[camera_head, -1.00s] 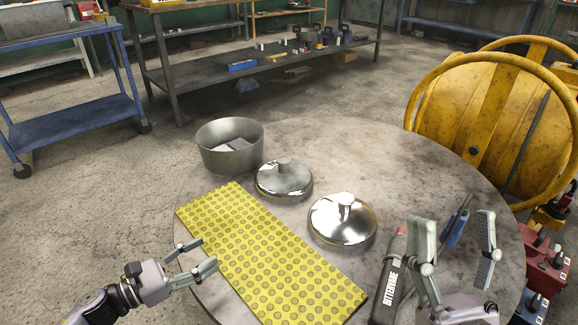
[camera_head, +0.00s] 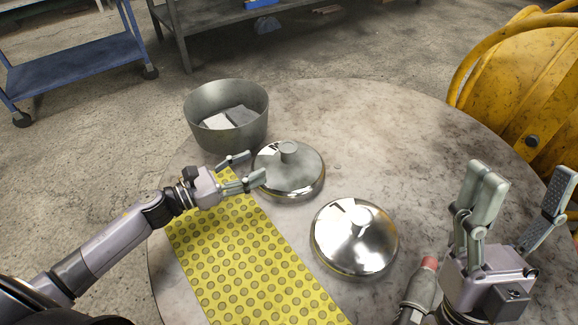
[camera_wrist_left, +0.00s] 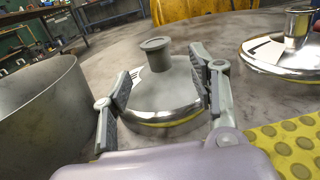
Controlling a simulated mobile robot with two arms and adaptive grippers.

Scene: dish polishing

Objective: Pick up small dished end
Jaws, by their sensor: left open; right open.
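Two shiny metal dished ends with knobs stand on the round table. The farther, duller and seemingly smaller one (camera_head: 290,172) is just right of my left gripper (camera_head: 256,168). In the left wrist view this dished end (camera_wrist_left: 165,92) shows between and beyond the open fingers of my left gripper (camera_wrist_left: 160,88), its knob upright; I cannot tell whether they touch. The nearer, brighter dished end (camera_head: 352,238) stands to the right, apart from both grippers; it also shows in the left wrist view (camera_wrist_left: 285,58). My right gripper (camera_head: 518,208) is open and empty at the right.
A grey metal pot (camera_head: 228,112) with pale blocks inside stands behind my left gripper. A yellow dotted mat (camera_head: 250,265) lies under my left arm's side. A bottle with a red tip (camera_head: 423,285) is by my right gripper. The round table (camera_head: 400,130) is clear at the back right.

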